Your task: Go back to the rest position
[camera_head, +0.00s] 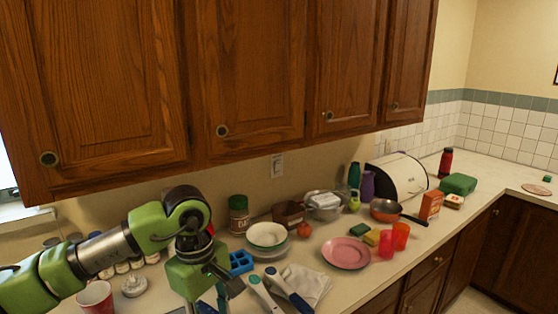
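My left arm comes in from the left over the near end of the counter. Its green and black wrist is bent downward, with the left gripper (228,282) low in the picture, above the counter beside a blue holder (241,262). The fingertips are small, dark and partly hidden, so I cannot tell whether they are open or shut. I see nothing clearly held. My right gripper is not in view.
The counter (330,285) is cluttered. Near my gripper are a red cup (95,297), stacked bowls (267,236), a cloth (308,281) and blue-white handled tools (288,290). A pink plate (346,253) and red tumblers (400,236) lie farther right. Wooden cabinets (250,80) hang above.

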